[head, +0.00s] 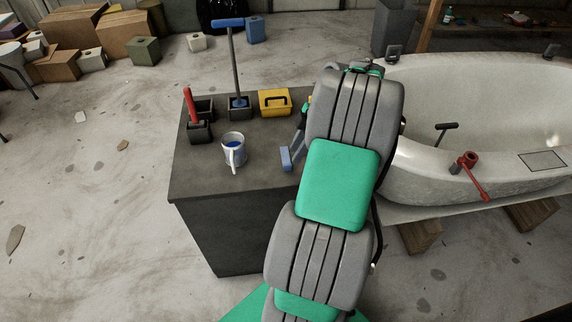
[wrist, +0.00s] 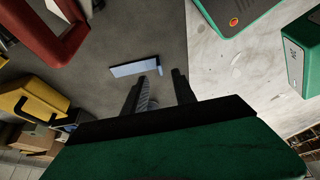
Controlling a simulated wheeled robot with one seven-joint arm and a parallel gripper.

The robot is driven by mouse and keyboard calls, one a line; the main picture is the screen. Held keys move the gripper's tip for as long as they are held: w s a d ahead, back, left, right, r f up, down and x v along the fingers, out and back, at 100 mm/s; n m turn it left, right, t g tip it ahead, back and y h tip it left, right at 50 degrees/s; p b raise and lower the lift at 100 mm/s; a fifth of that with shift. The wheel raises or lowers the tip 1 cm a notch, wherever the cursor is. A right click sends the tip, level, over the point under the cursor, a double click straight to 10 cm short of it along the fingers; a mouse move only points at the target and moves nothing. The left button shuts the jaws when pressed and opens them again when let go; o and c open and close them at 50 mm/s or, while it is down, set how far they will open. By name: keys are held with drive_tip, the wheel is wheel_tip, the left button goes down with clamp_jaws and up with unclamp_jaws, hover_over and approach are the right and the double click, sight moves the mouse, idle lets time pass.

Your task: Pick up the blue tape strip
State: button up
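The blue tape strip (head: 286,159) lies flat on the dark grey bench top, close to the bench's right edge. In the wrist view the pale blue strip (wrist: 134,67) lies just beyond my fingertips, mostly left of the gap. A small blue piece at its right end shows in line with the gap between the fingers. My gripper (wrist: 161,80) is open, with nothing visible between its two dark fingers. I cannot tell how high the fingers are above the bench. In the head view my arm hides most of the gripper.
On the bench (head: 205,182) stand a white mug (head: 233,156), a yellow caddy (head: 274,108), a red-handled tool (head: 190,105) and a blue T-handled tool (head: 236,65) in dark holders. The pale hull mould (head: 425,180), with a red clamp (head: 467,162), stands at right.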

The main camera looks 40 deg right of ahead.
sight(290, 164)
drive_tip(key=x, duration=0.5)
drive_tip(key=shift+f, duration=0.15)
drive_tip(key=shift+c, duration=0.4)
drive_tip(key=shift+w, duration=0.1)
clamp_jaws()
